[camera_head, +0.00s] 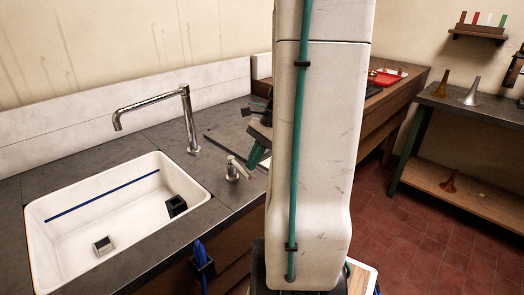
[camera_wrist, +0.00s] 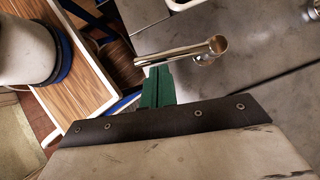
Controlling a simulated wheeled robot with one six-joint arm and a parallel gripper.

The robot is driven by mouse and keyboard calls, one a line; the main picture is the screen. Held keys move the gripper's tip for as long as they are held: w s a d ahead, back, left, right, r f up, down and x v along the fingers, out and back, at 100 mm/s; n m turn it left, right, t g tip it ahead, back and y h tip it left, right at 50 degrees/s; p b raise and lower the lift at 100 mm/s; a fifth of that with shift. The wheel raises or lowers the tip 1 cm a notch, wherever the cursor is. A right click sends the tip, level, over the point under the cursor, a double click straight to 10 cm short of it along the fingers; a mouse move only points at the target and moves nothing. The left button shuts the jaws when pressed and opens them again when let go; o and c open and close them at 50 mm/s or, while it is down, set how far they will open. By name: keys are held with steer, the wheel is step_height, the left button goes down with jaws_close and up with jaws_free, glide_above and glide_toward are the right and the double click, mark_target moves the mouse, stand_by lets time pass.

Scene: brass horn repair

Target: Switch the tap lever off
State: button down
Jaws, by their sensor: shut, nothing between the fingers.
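The tap lever (camera_head: 236,168) is a small chrome handle on a short post, on the dark counter right of the sink. In the wrist view the lever (camera_wrist: 180,55) is a chrome bar pointing left from its round knob. The chrome spout (camera_head: 185,115) arches over the white sink (camera_head: 125,180), with no water stream visible. My gripper (camera_head: 252,164) is just right of the lever, partly hidden by my arm. In the wrist view its green fingers (camera_wrist: 157,70) are shut and empty, close beside the bar; whether they touch it is unclear.
A black block (camera_head: 176,206) and a drain (camera_head: 102,245) are in the sink. A blue hose (camera_head: 201,265) hangs at the counter front. A wooden workbench (camera_head: 385,115) stands behind my arm. Red-tiled floor (camera_head: 400,240) is open.

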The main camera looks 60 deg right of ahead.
steer(key=shift+a, duration=0.1)
steer(key=shift+w+a+f, duration=0.15)
steer(key=shift+a+f, duration=0.15)
steer(key=shift+a, duration=0.5)
steer(key=shift+d+r, duration=0.2)
steer(key=shift+d, duration=0.1)
steer(key=s+d+f+v, duration=0.1)
steer(key=v, duration=1.2)
steer(key=shift+d, duration=0.3)
steer(key=shift+s+r, duration=0.1)
steer(key=shift+s, duration=0.05)
